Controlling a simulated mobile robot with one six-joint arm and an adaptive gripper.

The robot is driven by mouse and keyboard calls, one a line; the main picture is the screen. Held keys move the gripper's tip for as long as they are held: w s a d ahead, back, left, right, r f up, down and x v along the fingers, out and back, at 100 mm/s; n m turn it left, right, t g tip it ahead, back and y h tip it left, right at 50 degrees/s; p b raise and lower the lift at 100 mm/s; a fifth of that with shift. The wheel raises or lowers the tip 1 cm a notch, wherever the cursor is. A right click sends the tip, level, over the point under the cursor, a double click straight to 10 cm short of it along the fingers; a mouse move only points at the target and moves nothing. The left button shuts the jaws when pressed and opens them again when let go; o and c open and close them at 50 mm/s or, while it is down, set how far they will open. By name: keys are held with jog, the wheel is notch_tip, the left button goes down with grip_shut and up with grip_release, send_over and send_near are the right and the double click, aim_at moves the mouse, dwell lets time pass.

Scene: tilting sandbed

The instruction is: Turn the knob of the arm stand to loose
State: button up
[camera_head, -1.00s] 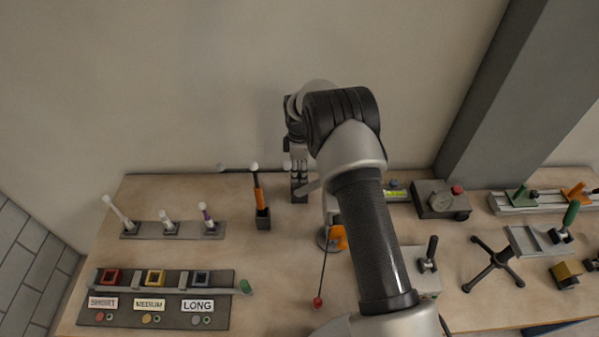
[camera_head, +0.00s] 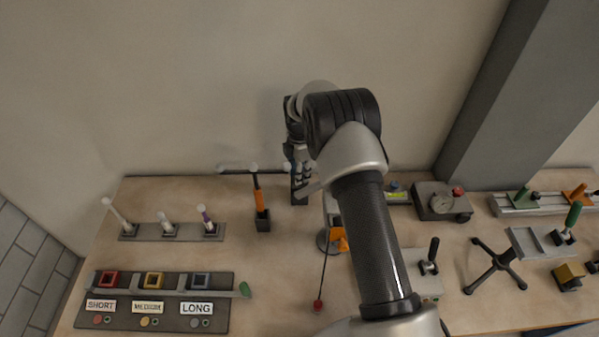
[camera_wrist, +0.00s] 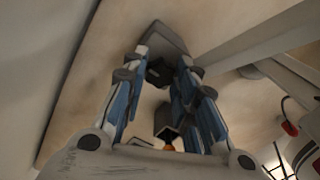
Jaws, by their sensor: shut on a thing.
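The arm stand (camera_head: 323,240) seems to be the round-based stand mid-bench, with an orange part (camera_head: 340,240) and a thin dark rod ending in a red ball (camera_head: 318,304). My arm covers part of it, and I cannot tell which part is its knob. My gripper (camera_head: 299,180) is up and left of it, over a dark block near the wall. In the wrist view my blue-sided fingers (camera_wrist: 164,80) are close around a small dark part (camera_wrist: 158,73); I cannot tell what it belongs to. A red ball (camera_wrist: 290,129) shows at the right there.
An orange-and-black upright handle (camera_head: 260,196) stands just left of my gripper. A lever rack (camera_head: 170,231) and a labelled SHORT, MEDIUM, LONG panel (camera_head: 150,321) are at left. A gauge box (camera_head: 441,202) and a black tripod stand (camera_head: 496,265) are at right. Bare bench lies front centre.

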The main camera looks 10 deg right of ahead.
jog(key=o, duration=1.1)
jog(key=shift+r, duration=0.1)
jog(key=shift+r, duration=3.95)
